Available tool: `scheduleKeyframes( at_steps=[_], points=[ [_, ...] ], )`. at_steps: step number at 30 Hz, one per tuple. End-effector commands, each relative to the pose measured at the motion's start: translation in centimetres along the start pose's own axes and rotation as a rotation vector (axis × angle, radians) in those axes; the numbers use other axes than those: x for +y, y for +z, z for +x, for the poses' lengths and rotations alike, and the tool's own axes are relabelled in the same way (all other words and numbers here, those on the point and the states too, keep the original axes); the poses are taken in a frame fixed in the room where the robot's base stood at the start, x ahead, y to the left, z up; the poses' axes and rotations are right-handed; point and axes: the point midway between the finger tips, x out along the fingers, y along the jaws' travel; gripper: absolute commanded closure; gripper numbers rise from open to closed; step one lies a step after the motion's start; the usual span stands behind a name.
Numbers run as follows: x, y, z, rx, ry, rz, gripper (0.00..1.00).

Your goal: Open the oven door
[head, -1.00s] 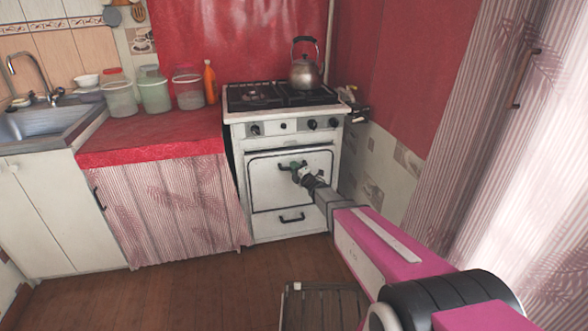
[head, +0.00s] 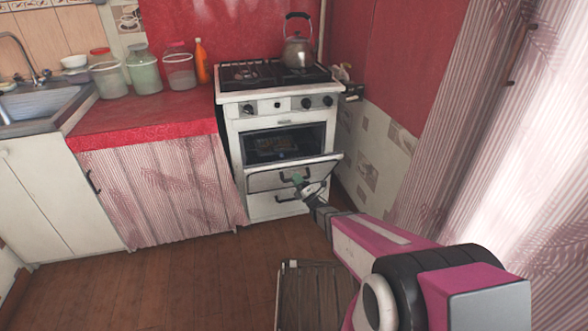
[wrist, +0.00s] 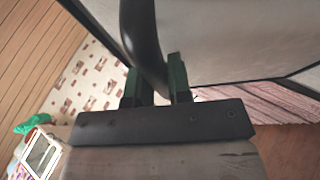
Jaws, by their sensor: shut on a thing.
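The white oven (head: 228,130) stands against the red wall in the head view. Its door (head: 262,181) is tilted outward and down, partly open, and the dark inside (head: 270,146) with a rack shows above it. My gripper (head: 297,179) is at the front of the door, at its dark handle. In the wrist view my gripper (wrist: 158,84) has its two dark green fingers on either side of the curved black handle (wrist: 140,35), shut on it. The pale door panel (wrist: 220,35) fills the upper part of that view.
A kettle (head: 297,50) stands on the stove top. The red counter (head: 145,128) with jars and an orange bottle (head: 201,62) is to the left. A slatted stool or rack (head: 315,290) is on the floor near my arm. Brown floor (head: 190,275) is clear at left front.

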Motion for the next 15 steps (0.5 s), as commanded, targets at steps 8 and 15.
scheduleKeyframes(
  at_steps=[8, 15],
  points=[
    [-1.3, -1.5, -3.8, -0.001, -0.002, 0.004, 1.00],
    [-2.0, -2.1, -5.2, -0.001, -0.003, 0.005, 1.00]
  ],
)
